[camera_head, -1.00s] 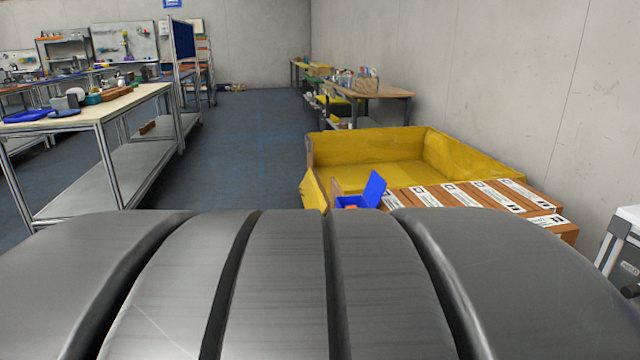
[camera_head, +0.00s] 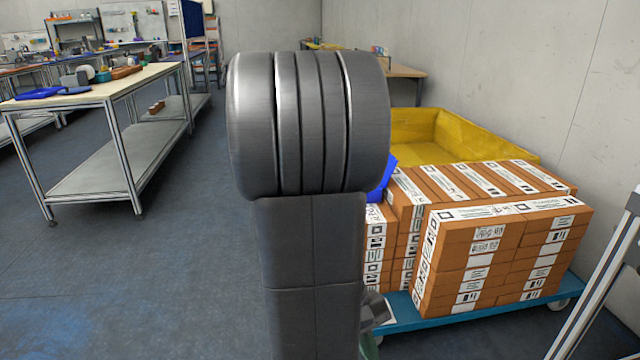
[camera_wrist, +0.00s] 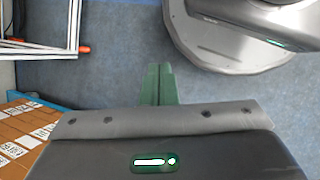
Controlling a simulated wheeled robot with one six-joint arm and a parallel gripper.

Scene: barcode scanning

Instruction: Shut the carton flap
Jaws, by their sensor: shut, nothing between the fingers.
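Brown cartons (camera_head: 478,262) with white labels are stacked on a blue cart (camera_head: 440,316) right of my arm in the head view. Several also show at the left edge of the wrist view (camera_wrist: 40,122). I see no raised flap on the visible cartons. My arm hides the left part of the load, so the flap cannot be made out. My gripper (camera_wrist: 158,72) has green fingers, shut together and empty over the floor, to the right of the cartons in the wrist view. In the head view my arm mostly hides it.
A yellow bin (camera_head: 470,142) stands behind the cartons. A blue piece (camera_head: 383,180) sticks out beside my arm. A metal frame (camera_head: 600,285) stands at the right edge. A workbench (camera_head: 95,95) stands at left, with open floor (camera_head: 170,270) before it.

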